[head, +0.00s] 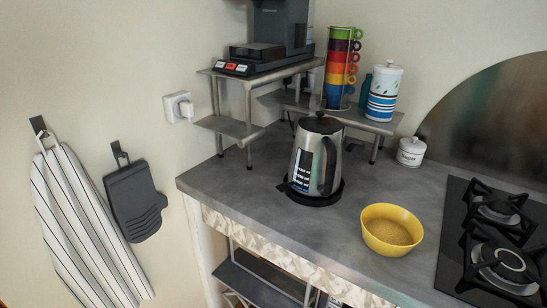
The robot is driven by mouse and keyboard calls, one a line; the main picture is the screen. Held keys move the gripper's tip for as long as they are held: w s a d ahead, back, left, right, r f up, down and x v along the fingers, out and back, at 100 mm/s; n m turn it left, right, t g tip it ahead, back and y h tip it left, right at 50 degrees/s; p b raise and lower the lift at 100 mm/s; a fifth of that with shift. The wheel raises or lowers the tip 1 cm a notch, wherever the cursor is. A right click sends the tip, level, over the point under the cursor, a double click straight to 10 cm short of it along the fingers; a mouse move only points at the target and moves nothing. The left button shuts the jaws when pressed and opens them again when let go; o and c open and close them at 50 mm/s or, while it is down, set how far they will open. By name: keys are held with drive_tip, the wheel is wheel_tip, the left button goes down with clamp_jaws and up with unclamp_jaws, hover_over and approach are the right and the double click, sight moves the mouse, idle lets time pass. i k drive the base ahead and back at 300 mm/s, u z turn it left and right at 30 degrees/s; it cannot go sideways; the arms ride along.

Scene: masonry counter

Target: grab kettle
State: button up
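A steel kettle (306,163) with a black lid and a black handle stands upright on a round black base (296,197) on the grey counter. The handle (328,165) is on its right side, facing partly toward me. My gripper does not show in the head view, so I cannot see its state or where it is relative to the kettle.
A yellow bowl (391,229) stands to the right of the kettle, near the counter (245,182) front edge. A gas hob (494,240) is further right. Behind are a metal shelf (233,126) with a coffee machine (268,45), stacked mugs (340,69), a canister (383,92) and a sugar jar (411,151).

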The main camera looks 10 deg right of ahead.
sight(315, 168)
drive_tip(key=u, duration=0.15)
drive_tip(key=i, duration=1.3)
drive_tip(key=z, duration=0.35)
